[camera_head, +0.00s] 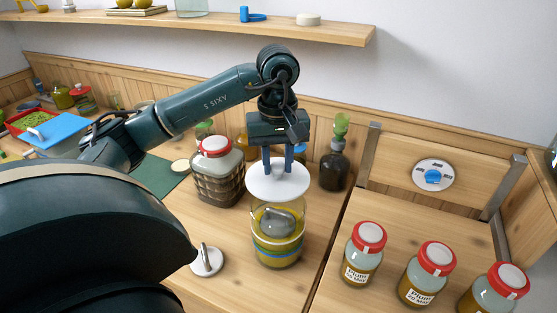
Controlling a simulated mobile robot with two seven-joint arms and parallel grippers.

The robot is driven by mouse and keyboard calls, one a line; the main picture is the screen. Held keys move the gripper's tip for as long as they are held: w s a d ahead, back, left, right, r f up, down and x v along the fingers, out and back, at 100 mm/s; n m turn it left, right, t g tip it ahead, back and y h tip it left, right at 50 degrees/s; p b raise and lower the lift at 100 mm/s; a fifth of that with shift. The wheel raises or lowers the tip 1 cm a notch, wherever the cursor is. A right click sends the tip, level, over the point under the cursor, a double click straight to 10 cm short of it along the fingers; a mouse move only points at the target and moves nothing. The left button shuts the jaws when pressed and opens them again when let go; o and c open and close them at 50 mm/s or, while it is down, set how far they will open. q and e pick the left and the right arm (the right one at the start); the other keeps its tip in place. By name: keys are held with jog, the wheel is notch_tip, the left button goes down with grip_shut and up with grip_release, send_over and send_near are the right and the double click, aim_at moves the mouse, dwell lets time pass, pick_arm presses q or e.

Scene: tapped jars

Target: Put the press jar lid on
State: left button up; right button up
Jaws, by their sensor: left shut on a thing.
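My left gripper (277,160) points down, its fingers shut on the top of a white round lid (277,183). The lid is at the mouth of a glass press jar (276,238) with yellowish contents, a grey weight inside and blue and yellow bands. My right gripper is not in view.
A white disc with an upright handle (206,260) lies left of the jar. A red-lidded jar in a woven cover (217,172) and a dark bottle (334,171) stand behind. Several red-lidded labelled jars (363,253) stand at the right. A shelf (200,25) runs above.

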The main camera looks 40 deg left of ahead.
aim_at(278, 179)
pick_arm(q)
jog(key=shift+f+b, duration=0.7)
jog(key=shift+f, duration=0.2)
jog(key=shift+f+b, duration=0.5)
jog(key=shift+f, duration=0.1)
notch_tip(278, 179, down, 2)
jog(key=shift+f+b, duration=0.15)
jog(key=shift+b, duration=0.9)
jog(key=shift+f+b, duration=0.5)
jog(key=shift+f, duration=0.05)
jog(key=shift+r, duration=0.1)
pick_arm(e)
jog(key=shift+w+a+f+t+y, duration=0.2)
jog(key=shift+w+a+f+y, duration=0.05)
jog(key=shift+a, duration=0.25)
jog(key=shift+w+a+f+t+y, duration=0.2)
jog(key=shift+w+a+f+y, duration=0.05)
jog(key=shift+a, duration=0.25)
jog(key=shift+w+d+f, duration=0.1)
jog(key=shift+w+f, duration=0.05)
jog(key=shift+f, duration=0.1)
pick_arm(q)
jog(key=shift+f+b, duration=0.4)
jog(key=shift+f, duration=0.1)
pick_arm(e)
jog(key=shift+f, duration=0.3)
